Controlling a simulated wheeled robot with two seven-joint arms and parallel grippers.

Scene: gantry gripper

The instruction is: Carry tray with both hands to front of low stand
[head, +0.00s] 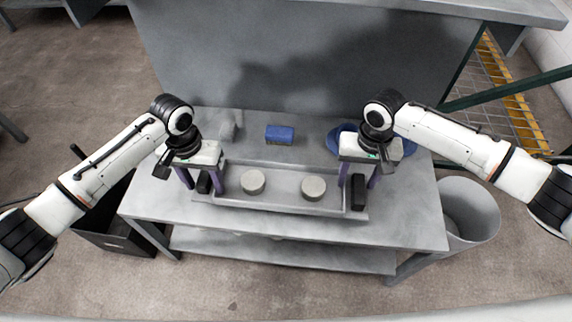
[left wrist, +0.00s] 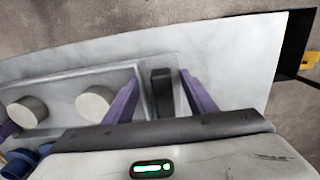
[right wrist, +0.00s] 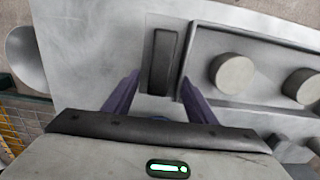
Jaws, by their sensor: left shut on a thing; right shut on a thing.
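The grey tray (head: 280,208) is on or just above the grey work table; I cannot tell whether they touch. Two pale round discs, the left disc (head: 252,182) and the right disc (head: 313,188), are in it. My left gripper (head: 203,182) is shut on the black left handle (left wrist: 162,92), with purple fingers on either side. My right gripper (head: 358,180) is shut on the black right handle (right wrist: 162,62) in the same way. The tray looks level. I cannot single out the low stand.
A blue block (head: 279,134) lies behind the tray, and a blue round thing (head: 335,137) is partly hidden behind my right gripper. A small grey object (head: 228,128) stands at back left. The table's front strip (head: 290,228) is clear. A grey bin (head: 472,210) stands at right.

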